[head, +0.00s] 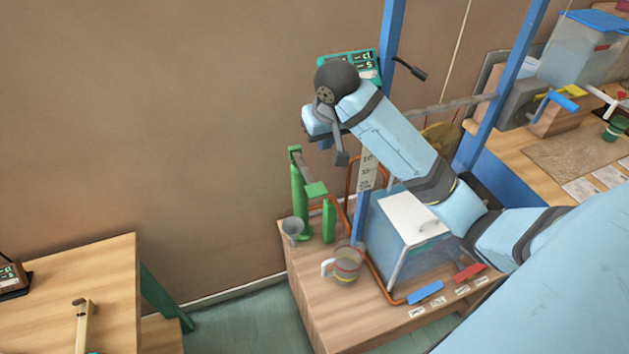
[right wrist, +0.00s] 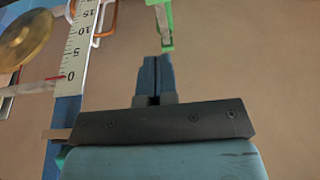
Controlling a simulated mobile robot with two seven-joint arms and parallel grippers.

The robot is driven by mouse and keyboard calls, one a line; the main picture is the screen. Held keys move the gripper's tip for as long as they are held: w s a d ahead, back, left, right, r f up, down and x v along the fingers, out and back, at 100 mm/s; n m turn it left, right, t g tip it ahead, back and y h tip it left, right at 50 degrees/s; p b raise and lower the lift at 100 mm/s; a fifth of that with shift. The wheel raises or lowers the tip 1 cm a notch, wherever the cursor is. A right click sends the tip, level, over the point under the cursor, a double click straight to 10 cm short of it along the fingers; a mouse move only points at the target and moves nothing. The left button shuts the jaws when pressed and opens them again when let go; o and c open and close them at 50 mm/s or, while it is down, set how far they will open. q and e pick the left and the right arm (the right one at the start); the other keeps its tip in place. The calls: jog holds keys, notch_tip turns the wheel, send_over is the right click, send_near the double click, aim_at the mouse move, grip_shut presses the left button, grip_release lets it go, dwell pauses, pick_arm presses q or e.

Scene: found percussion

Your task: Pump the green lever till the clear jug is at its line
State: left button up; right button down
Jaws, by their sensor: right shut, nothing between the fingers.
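The green lever (head: 306,170) sits on a green pump stand with two posts, at the back left corner of the wooden bench. Part of green metalwork shows at the top of the right wrist view (right wrist: 166,20). The clear jug (head: 347,264) stands upright on the bench, right of the pump, with a pale handle on its left and a coloured band around it; its level is too small to read. My right gripper (head: 326,144) is shut and empty, above and right of the lever, apart from it. Its closed fingers show in the wrist view (right wrist: 156,72). My left gripper is out of view.
A grey cup (head: 292,228) stands before the pump. A clear tank with a white lid (head: 412,218), blue posts and a ruler (head: 367,170) stand right of it. Blue (head: 425,293) and red (head: 469,272) pieces lie at the bench front. A second table (head: 110,265) is at left.

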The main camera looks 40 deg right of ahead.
aim_at(313, 188)
jog(key=p+x, duration=0.2)
jog(key=x, duration=1.7)
jog(key=shift+w+f, duration=0.25)
jog(key=shift+f, duration=0.3)
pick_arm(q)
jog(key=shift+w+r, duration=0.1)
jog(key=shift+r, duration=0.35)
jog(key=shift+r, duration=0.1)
